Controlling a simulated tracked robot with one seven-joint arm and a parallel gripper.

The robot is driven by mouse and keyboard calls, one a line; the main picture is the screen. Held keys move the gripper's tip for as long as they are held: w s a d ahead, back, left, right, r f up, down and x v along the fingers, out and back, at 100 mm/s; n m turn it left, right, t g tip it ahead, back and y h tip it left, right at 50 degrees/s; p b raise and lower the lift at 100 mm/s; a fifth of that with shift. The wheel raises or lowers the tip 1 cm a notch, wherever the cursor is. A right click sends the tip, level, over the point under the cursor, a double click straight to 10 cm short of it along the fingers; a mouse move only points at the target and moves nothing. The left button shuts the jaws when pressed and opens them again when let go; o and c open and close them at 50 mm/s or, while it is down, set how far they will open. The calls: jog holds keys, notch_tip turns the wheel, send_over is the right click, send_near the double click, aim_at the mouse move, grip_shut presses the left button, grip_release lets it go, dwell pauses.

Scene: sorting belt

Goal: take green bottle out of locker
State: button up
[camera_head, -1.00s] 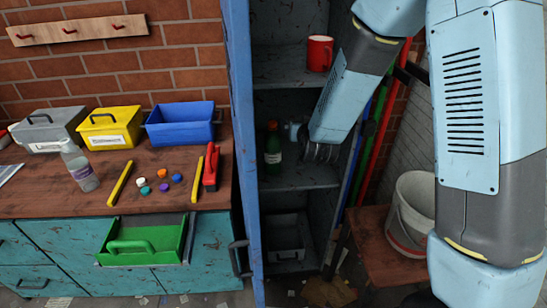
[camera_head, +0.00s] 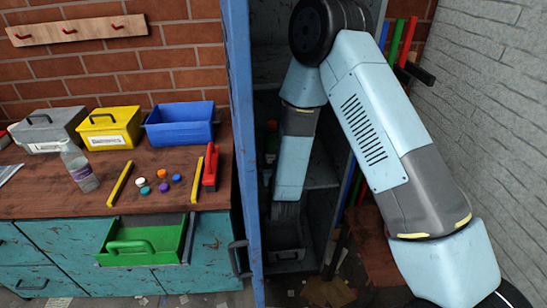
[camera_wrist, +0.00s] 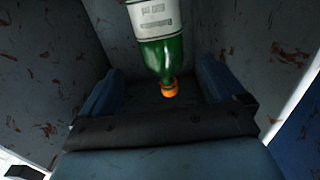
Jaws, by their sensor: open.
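The green bottle (camera_head: 271,143) stands on the locker's middle shelf, partly hidden behind my arm in the head view. The wrist view shows its white label, green neck and orange cap (camera_wrist: 168,90), upside down in the picture. My gripper (camera_wrist: 157,72) is open, with one finger on each side of the bottle's neck in that picture. No contact shows, and I cannot tell the depth gap. The locker (camera_head: 241,150) is open, its blue edge to the left of my arm.
A grey bin (camera_head: 287,252) sits low in the locker. The workbench (camera_head: 60,200) at left holds grey, yellow and blue boxes (camera_head: 180,125), a clear bottle (camera_head: 78,168) and several caps. Coloured poles (camera_head: 397,40) stand right of the locker.

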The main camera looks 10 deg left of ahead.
aim_at(272, 141)
jog(key=shift+x, duration=5.4)
jog(key=shift+a+f, duration=0.1)
jog(key=shift+f, duration=0.1)
jog(key=shift+c, duration=0.4)
jog(key=c, duration=1.5)
jog(key=shift+c, duration=0.3)
jog(key=shift+r, duration=0.1)
